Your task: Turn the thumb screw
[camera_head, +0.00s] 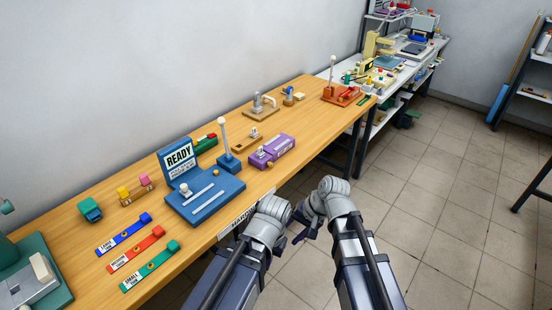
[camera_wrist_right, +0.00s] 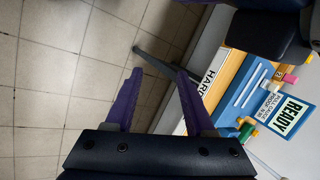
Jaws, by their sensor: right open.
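No part is clearly recognisable as the thumb screw. Small fittings stand on the blue fixture (camera_head: 222,197), including a pale knob (camera_head: 186,189) on its plate. The fixture has an upright READY sign (camera_head: 179,158) and also shows in the right wrist view (camera_wrist_right: 246,92). My right gripper (camera_head: 307,234) is off the table's front edge, over the floor. Its purple fingers (camera_wrist_right: 159,88) are spread and empty in the right wrist view. My left gripper (camera_head: 281,241) is beside it, mostly hidden by its own wrist; its jaws cannot be made out.
A purple device (camera_head: 272,150) and a blue post stand (camera_head: 228,161) are on the wooden table. Blue, red and green labelled bars (camera_head: 137,250) lie at the near left. An orange fixture (camera_head: 342,95) stands at the far end.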

